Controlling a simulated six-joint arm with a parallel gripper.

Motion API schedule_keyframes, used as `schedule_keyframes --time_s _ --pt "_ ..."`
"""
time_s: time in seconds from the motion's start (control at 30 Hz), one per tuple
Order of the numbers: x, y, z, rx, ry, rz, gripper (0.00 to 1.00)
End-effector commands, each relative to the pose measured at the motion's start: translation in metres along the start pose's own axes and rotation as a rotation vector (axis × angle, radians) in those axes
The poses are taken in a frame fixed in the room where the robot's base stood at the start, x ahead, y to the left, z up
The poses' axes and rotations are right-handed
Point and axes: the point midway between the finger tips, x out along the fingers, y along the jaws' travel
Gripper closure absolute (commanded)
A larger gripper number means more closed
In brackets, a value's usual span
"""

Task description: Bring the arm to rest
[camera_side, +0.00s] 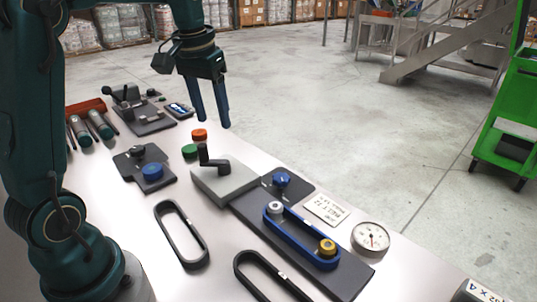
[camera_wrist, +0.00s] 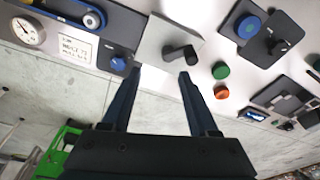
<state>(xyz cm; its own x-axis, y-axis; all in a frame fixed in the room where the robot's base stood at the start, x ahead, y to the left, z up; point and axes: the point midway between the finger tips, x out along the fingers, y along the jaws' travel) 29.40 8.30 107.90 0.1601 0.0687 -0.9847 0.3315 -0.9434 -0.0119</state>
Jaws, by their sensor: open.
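My gripper (camera_side: 211,122) hangs with its fingers pointing down, above the far edge of the pale bench top (camera_side: 107,183). Its two long blue fingers are apart with nothing between them. In the wrist view my gripper (camera_wrist: 159,73) also shows open and empty. Past the fingertips is a grey block with a black crank handle (camera_side: 221,166); the crank also shows in the wrist view (camera_wrist: 180,53). The fingers look clear of it.
A dark plate carries a blue belt (camera_side: 295,237) around two pulleys. A blue knob (camera_side: 281,180), a dial gauge (camera_side: 370,238), orange (camera_side: 199,134) and green (camera_side: 190,151) caps, and loose black belts (camera_side: 181,234) lie around. A green cart (camera_side: 507,130) stands on open floor.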

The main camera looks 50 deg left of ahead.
Motion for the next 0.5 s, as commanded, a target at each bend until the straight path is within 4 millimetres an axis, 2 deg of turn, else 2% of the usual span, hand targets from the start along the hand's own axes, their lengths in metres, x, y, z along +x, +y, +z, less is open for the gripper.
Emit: schedule_keyframes --time_s 0.03,0.1,0.23,0.37,0.5 --pt "-0.013 0.013 0.011 0.039 0.035 0.005 0.4" --pt "-0.024 0.026 0.026 0.082 0.074 0.014 0.4" --pt "-0.038 0.047 0.058 0.156 0.145 0.034 0.4" --pt "-0.043 0.061 0.092 0.225 0.211 0.059 0.4" --pt "-0.037 0.07 0.129 0.29 0.274 0.09 0.4"
